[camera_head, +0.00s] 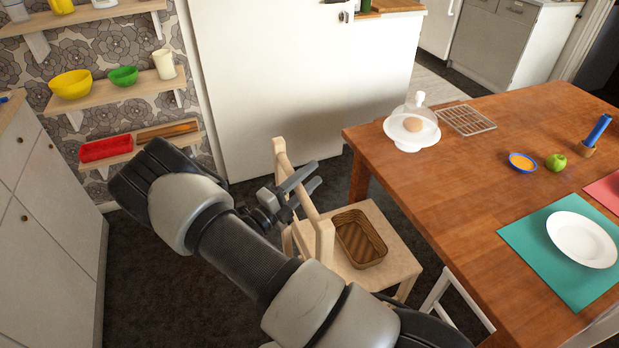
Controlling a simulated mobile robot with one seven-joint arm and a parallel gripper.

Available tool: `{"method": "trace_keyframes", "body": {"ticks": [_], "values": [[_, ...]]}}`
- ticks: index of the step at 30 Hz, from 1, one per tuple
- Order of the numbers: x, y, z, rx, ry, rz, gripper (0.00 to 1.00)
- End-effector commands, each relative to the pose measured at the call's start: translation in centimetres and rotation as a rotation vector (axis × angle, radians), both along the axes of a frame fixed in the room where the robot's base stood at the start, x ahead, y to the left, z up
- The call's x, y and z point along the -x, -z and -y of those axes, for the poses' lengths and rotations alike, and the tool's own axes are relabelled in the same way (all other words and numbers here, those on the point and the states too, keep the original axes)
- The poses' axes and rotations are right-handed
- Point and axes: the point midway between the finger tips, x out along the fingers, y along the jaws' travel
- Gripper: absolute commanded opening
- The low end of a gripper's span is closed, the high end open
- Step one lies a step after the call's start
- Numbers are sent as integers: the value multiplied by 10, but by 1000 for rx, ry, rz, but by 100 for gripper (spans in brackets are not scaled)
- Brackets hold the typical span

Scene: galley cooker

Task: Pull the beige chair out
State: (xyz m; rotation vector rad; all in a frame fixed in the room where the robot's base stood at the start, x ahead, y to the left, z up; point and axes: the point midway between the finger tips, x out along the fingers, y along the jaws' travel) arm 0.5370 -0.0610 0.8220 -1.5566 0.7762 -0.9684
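The beige wooden chair (386,245) stands beside the left side of the wooden table, its backrest (314,214) toward the left and its seat toward the table. A brown woven basket (361,238) rests on the seat. My gripper (316,175) is at the backrest's upper part, its two dark fingers apart and reaching across it. I cannot tell whether they touch the wood. My forearm hides the chair's lower left part and some of its legs.
The wooden table (460,190) fills the right and holds a glass-domed stand (411,133), a wire rack (466,119) and a plate (582,240). A white chair (450,300) stands at its near side. Cabinets (50,215) line the left. Dark floor left of the chair is clear.

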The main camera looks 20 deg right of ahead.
Motion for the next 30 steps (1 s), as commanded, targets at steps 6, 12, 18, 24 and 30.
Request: {"method": "trace_keyframes", "body": {"ticks": [6,12,18,24,30], "values": [[5,2,-13,0,-4,-1,39],[24,9,-50,0,-5,-1,39],[47,19,-93,0,-4,0,39],[67,27,-129,0,-2,0,39],[77,30,-149,0,-1,1,39]]}}
